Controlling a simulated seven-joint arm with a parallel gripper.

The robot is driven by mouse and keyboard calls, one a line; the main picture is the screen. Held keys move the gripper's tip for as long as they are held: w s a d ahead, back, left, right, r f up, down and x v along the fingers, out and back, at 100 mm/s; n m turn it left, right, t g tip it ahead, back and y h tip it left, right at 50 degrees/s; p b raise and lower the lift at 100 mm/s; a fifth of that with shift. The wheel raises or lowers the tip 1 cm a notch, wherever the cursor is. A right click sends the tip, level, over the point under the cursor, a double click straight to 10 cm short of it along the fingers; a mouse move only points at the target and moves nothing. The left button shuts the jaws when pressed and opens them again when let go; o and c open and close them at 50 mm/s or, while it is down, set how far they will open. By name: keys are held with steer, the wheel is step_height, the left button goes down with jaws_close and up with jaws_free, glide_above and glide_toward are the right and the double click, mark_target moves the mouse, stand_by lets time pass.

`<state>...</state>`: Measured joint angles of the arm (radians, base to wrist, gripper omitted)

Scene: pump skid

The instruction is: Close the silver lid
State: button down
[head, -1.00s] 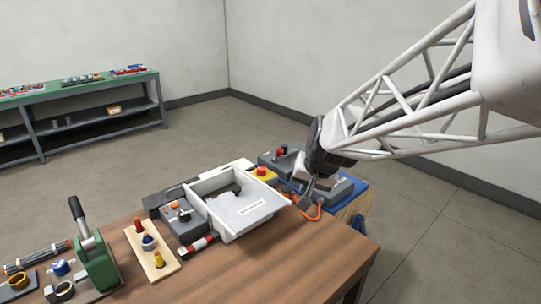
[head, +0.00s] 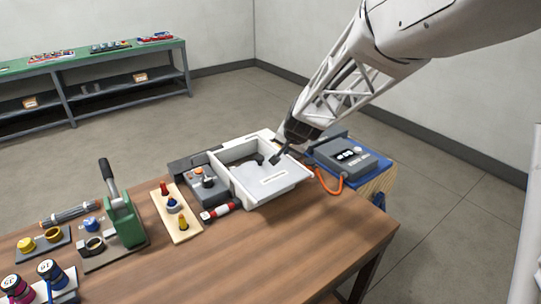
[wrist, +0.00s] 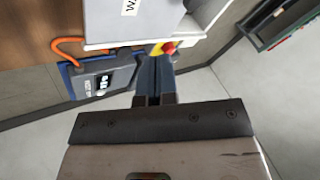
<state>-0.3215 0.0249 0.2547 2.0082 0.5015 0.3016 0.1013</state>
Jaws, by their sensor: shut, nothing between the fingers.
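A white open-topped box (head: 298,187) stands on the wooden table. A silver-grey panel (head: 256,182) with a pale label lies within its walls, and I take it for the silver lid; I cannot tell how it is hinged. My gripper (head: 274,160) is shut and empty, its dark fingertips over the right rear part of the box. I cannot tell whether they touch it. In the wrist view my gripper (wrist: 154,82) points at the white box (wrist: 155,38), whose label is partly cut off at the top edge.
A grey device (head: 352,160) with an orange cable (head: 326,184) stands right of the box. A grey switch box (head: 206,190) and a red-and-white cylinder (head: 217,212) are to its left. A green lever press (head: 124,222) stands further left. The front of the table is clear.

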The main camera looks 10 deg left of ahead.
steer(key=shift+f, duration=0.1)
glide_toward(264, 163)
steer(key=d+f, duration=0.2)
steer(key=f, duration=0.1)
steer(key=shift+w, duration=0.35)
steer(key=shift+w+a+f, duration=0.1)
steer(key=shift+w+a, duration=0.1)
steer(key=shift+a, duration=0.55)
steer(key=shift+w+a+f, duration=0.1)
steer(key=shift+w+a, duration=0.15)
steer(key=shift+a, duration=0.5)
steer(key=shift+w+a, duration=0.1)
steer(key=shift+a, duration=0.05)
steer(key=w+a, duration=1.1)
steer(key=shift+w+a, duration=0.35)
steer(key=shift+w, duration=0.05)
steer(key=shift+r, duration=0.2)
steer(key=shift+d, duration=0.1)
